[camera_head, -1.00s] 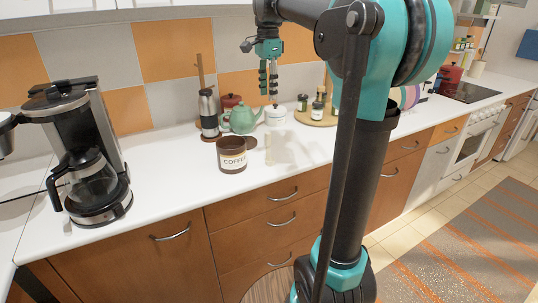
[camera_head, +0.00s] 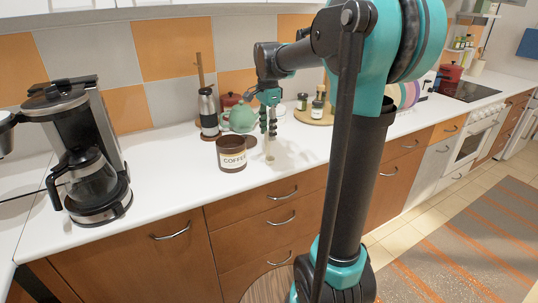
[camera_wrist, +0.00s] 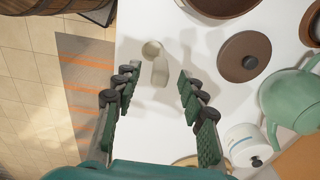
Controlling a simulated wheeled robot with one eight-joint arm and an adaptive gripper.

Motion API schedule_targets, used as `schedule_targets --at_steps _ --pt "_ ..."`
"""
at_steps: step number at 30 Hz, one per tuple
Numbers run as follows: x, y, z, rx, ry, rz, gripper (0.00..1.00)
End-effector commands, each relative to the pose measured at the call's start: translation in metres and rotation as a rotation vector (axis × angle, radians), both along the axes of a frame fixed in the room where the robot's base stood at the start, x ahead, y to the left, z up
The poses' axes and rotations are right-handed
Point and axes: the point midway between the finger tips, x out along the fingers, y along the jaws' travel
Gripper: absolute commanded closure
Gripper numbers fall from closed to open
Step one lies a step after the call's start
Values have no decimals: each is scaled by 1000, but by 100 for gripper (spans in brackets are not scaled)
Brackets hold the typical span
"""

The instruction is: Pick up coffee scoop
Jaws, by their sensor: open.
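The coffee scoop (camera_head: 269,152) is small and beige. It is on the white counter just right of the brown coffee canister (camera_head: 232,154). In the wrist view the scoop (camera_wrist: 152,49) shows its round end, with a pale part reaching toward the fingers. My gripper (camera_head: 268,130) is above the scoop with its fingers pointing down. In the wrist view my open gripper (camera_wrist: 158,78) has nothing held between its fingers, and the scoop appears in line with the gap.
A green teapot (camera_wrist: 288,97), a white lidded pot (camera_wrist: 243,140) and a brown knobbed lid (camera_wrist: 243,56) are right of the gripper in the wrist view. A coffee maker (camera_head: 85,150) stands at the left. The front counter beside the canister is clear.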

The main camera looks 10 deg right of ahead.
Motion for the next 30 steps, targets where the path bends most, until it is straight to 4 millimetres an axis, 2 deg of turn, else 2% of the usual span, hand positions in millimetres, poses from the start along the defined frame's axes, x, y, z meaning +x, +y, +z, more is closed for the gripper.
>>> schedule_targets --at_steps 3,6,13,23,30 --pt "0 0 -15 0 0 0 59" --pt "0 0 -21 0 0 0 59" --pt "0 0 -23 0 0 0 59" --pt "0 0 -22 0 0 0 98" --pt "0 0 -22 0 0 0 100"
